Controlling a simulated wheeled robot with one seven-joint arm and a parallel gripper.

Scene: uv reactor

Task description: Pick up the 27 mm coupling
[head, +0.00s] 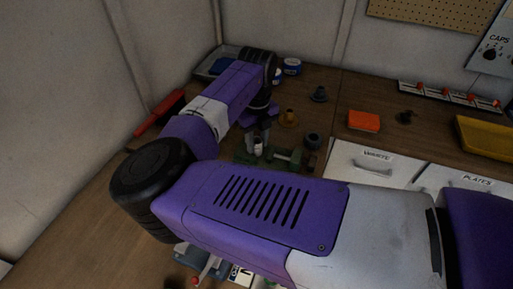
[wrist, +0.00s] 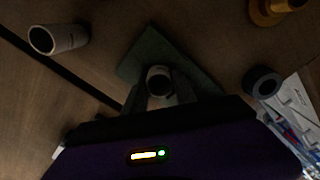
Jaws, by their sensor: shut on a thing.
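In the wrist view my gripper (wrist: 160,92) is shut on a small round, hollow coupling (wrist: 160,75) with a pale rim and dark opening. No size marking can be read on it. A flat dark-green piece (wrist: 148,48) lies beyond and below the fingertips; I cannot tell whether the coupling touches it. In the head view my gripper (head: 260,138) points down over the bench, with a pale cylinder (head: 258,148) at its fingertips. My arm hides much of the area in front of it.
A pale hollow cylinder (wrist: 58,39) is at the wrist view's upper left. A dark ring (head: 313,140) and a brass flanged fitting (head: 289,118) stand right of my gripper. An orange box (head: 364,121) and yellow tray (head: 485,137) are farther right, a red-handled tool (head: 158,115) left.

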